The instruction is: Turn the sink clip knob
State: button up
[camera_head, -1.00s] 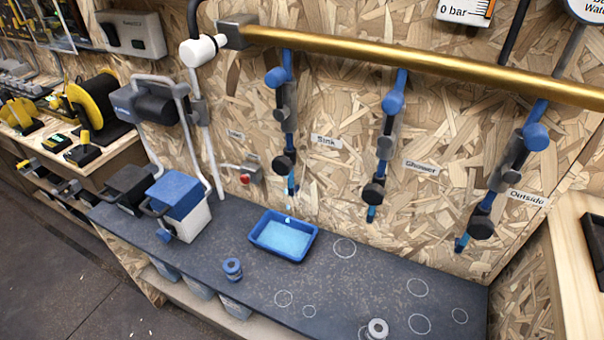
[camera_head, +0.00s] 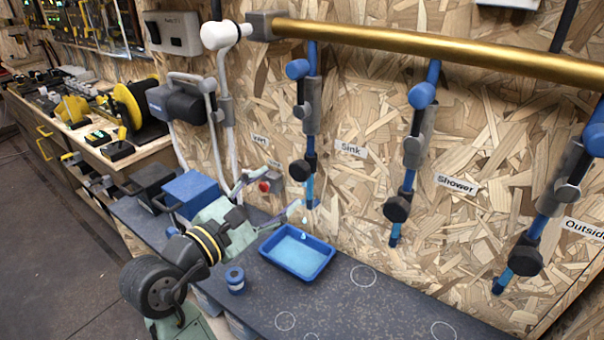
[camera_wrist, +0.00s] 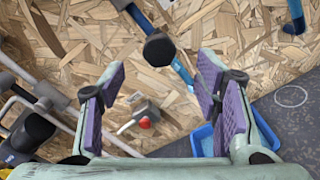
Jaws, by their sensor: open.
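The sink line is a blue vertical pipe left of the "Sink" label (camera_head: 350,148). It carries a blue knob (camera_head: 297,68), a grey clip body (camera_head: 311,118) and a round black knob (camera_head: 303,170) low down. I cannot tell for sure which is the clip knob. My gripper (camera_head: 278,190) is open and empty, low and near the pipe's lower end. In the wrist view, the black knob (camera_wrist: 159,50) shows between and beyond the purple-padded fingertips (camera_wrist: 163,70), apparently not touched. Drops fall from the pipe's end into the blue tray (camera_head: 318,270).
A red button box (camera_head: 268,184) is on the wall left of the pipe. A blue-lidded box (camera_head: 190,190) and a small blue pot (camera_head: 235,280) stand on the dark bench. Shower (camera_head: 415,135) and outside (camera_head: 550,195) pipes hang to the right. A brass pipe (camera_head: 430,50) runs above.

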aim_at(297, 173)
jog(key=x, duration=0.8)
jog(key=shift+p, duration=0.4)
jog(key=c, duration=1.1)
jog(key=shift+c, duration=0.2)
